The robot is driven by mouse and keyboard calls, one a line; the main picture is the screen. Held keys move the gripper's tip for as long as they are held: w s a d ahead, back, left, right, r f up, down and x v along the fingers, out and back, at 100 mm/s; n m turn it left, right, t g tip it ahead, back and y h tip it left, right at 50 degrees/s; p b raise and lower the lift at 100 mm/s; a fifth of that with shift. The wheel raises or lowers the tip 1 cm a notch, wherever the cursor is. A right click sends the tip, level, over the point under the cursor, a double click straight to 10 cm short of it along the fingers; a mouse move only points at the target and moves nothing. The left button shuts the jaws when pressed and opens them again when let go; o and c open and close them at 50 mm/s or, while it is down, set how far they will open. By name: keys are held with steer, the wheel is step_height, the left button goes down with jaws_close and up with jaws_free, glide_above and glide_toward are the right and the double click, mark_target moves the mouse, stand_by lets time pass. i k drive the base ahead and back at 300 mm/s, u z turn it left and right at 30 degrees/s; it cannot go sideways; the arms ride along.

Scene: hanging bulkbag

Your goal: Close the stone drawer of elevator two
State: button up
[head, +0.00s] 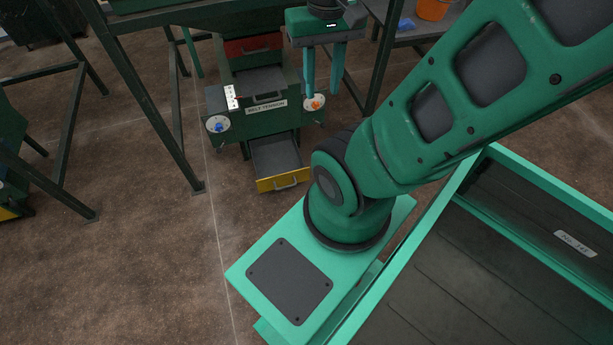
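A green cabinet labelled BELT TENSION (266,108) stands at the upper middle of the head view. A red-fronted part (253,46) sits higher up, above a dark grey surface with a handle. No label naming the stone drawer or elevator two is readable. My gripper (322,92) hangs over the cabinet's right side, with its two teal fingers apart and nothing visible between them. It is above and right of the yellow drawer.
Blue (218,126) and orange (315,104) knobs stick out at the cabinet's sides. Dark green frame posts (150,100) stand left of it. A bench with an orange bucket (433,9) is at the upper right. The brown floor (150,260) before the drawer is clear.

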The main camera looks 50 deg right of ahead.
mark_target(278, 163)
steer(key=z, duration=0.7)
steer(key=i, duration=0.6)
steer(key=u, duration=0.1)
steer(key=k, duration=0.55)
steer(key=z, duration=0.05)
